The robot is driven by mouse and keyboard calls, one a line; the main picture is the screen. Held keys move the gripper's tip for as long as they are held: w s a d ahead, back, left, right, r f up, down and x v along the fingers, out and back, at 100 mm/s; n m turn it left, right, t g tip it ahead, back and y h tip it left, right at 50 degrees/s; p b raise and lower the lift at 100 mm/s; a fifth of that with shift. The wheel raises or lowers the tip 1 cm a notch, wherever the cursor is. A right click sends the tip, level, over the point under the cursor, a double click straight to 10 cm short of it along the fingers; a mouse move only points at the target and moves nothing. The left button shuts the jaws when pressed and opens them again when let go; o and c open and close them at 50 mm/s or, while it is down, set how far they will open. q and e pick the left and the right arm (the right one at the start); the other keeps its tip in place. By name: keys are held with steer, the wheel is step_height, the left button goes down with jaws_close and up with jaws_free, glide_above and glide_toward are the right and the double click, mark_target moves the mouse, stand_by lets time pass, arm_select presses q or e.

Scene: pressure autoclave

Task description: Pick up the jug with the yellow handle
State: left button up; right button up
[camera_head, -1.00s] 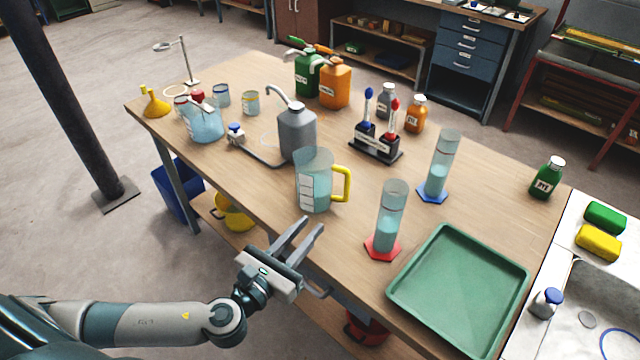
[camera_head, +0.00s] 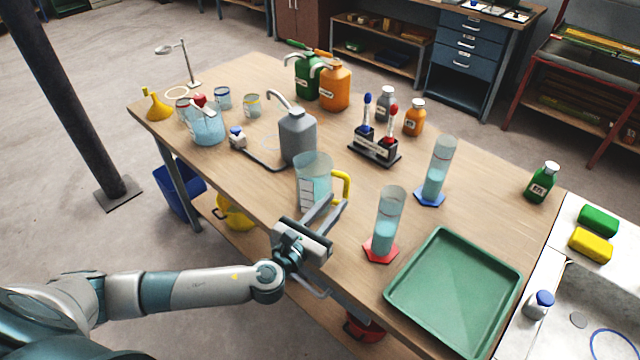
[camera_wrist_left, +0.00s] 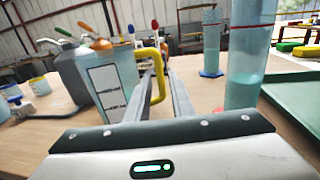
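The jug (camera_head: 312,178) is clear with a white label and a yellow handle (camera_head: 346,186). It stands upright near the front edge of the table, handle on its right. My left gripper (camera_head: 332,206) is at the handle, its fingers apart and pointing across the table. In the left wrist view the yellow handle (camera_wrist_left: 160,80) shows between the two fingers (camera_wrist_left: 157,88), with the jug body (camera_wrist_left: 108,84) to their left. Contact with the handle cannot be told. My right gripper is not in view.
A cylinder with a red base (camera_head: 386,222) stands close right of my left gripper. A green tray (camera_head: 455,340) lies farther right. A grey canister (camera_head: 298,138) stands behind the jug. Another cylinder with a blue base (camera_head: 438,170) stands behind right.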

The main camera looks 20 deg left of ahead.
mark_target(345, 191)
arm_select(q)
steer(key=shift+w+d, duration=0.2)
steer(key=shift+w, duration=0.7)
steer(key=shift+w+d+p, duration=0.1)
steer(key=shift+w+p, duration=0.4)
steer(key=shift+w, duration=0.05)
steer(key=w, duration=0.2)
steer(key=w+p, duration=0.1)
steer(key=shift+d+f, duration=0.15)
steer(key=shift+d, duration=0.1)
steer(key=shift+w+d+f, duration=0.1)
steer(key=shift+w, duration=0.4)
steer(key=shift+c, duration=0.3)
jaws_close()
